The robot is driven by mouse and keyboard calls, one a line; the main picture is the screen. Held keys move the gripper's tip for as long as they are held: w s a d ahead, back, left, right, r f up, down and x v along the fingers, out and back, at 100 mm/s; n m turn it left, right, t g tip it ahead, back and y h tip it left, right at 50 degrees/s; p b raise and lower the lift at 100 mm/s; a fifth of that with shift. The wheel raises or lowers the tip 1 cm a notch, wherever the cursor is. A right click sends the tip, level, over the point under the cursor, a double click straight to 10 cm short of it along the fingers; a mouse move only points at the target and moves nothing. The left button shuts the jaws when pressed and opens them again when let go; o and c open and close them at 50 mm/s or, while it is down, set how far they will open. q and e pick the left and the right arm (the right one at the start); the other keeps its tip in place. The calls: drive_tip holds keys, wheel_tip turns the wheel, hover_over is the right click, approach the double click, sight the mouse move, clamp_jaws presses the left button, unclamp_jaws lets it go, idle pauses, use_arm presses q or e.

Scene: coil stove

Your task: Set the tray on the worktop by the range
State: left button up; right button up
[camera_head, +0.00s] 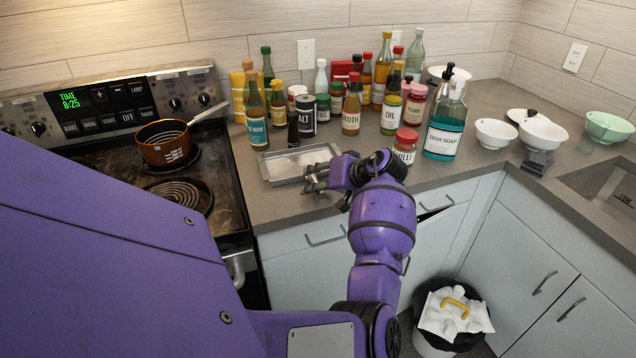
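The tray (283,179) is a shallow, pale metal rectangle. It appears to lie flat on the grey worktop (272,206), just right of the range (222,213) and in front of the bottles. My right gripper is not in view.
Several bottles and jars crowd the worktop behind the tray, with a red-lidded jar (405,146) and dish soap (445,129) to the right. A copper-coloured pan (166,143) sits on the stove. Bowls (495,133) stand near the sink. A bin (428,338) is below.

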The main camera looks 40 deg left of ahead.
use_arm(q)
drive_tip(key=shift+r, duration=0.25)
drive_tip(key=v, duration=1.2)
drive_tip(key=shift+b, duration=0.45)
drive_tip(key=shift+f, duration=0.1)
